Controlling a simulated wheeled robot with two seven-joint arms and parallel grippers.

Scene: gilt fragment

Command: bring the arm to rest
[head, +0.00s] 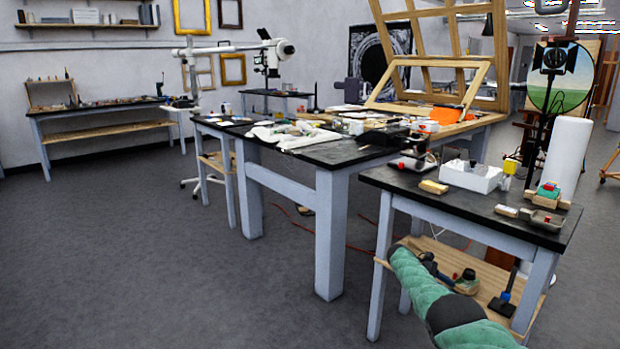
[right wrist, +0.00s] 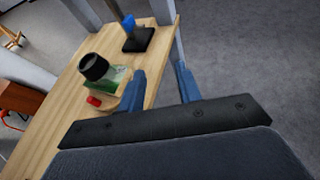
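My right arm (head: 455,310), in a green and black sleeve, comes in from the bottom right of the head view. It reaches the left end of the side table's lower shelf. My right gripper (head: 440,271) is small and partly hidden behind the arm there. In the right wrist view its two blue fingers (right wrist: 160,88) stand apart with nothing between them. Beyond them lies the wooden shelf (right wrist: 152,42). My left gripper is in neither view.
On the shelf are a black-capped green item (right wrist: 94,68), a red piece (right wrist: 93,101) and a black stand with a blue part (right wrist: 137,38). Table legs bound the shelf. A dark-topped side table (head: 400,178) is above it. Grey floor (head: 160,260) is open at left.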

